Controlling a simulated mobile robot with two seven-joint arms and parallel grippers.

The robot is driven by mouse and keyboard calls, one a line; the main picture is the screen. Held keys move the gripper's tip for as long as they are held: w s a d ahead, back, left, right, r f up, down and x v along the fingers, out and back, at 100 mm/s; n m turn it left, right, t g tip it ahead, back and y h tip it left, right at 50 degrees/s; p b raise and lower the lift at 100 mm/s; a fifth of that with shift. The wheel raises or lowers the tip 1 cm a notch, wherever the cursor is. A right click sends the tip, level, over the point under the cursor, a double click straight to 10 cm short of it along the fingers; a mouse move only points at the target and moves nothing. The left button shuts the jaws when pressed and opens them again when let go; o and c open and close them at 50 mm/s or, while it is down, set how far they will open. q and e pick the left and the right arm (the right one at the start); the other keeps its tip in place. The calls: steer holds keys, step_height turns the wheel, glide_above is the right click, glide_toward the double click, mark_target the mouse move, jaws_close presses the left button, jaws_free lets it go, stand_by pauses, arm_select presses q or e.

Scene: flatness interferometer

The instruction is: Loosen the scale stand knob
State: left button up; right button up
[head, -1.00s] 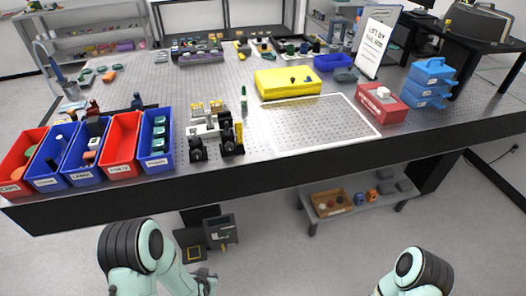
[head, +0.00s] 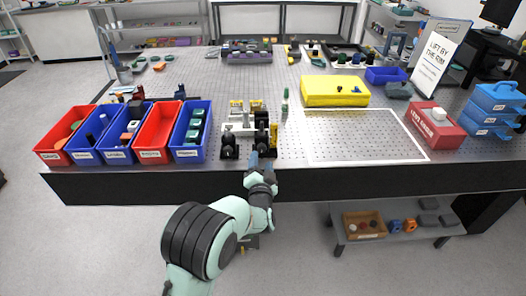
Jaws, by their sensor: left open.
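A small white instrument (head: 240,128) with yellow blocks on top and black round parts stands at the bench's front edge. One black round part (head: 229,151) shows clear at its lower left; another (head: 262,138) is at the right, beside a yellow upright piece (head: 273,136). I cannot tell which part is the scale stand knob. My left gripper (head: 262,157) is open, pointing away from me at the front edge, just in front of the instrument's right black part and partly covering it. Contact cannot be told. My right gripper is out of view.
Red and blue bins (head: 150,148) line the front left. A yellow case (head: 335,92) sits behind a white-outlined area (head: 360,135) of bare perforated bench top. A red box (head: 435,128) and blue stacked trays (head: 492,108) stand at the right. A low shelf (head: 400,238) is below.

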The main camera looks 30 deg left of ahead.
mark_target(262, 150)
arm_select(q)
steer(key=x, duration=0.6)
steer(key=shift+w+p, duration=0.1)
steer(key=shift+p, duration=0.2)
steer(key=shift+c, duration=0.3)
steer(key=c, duration=1)
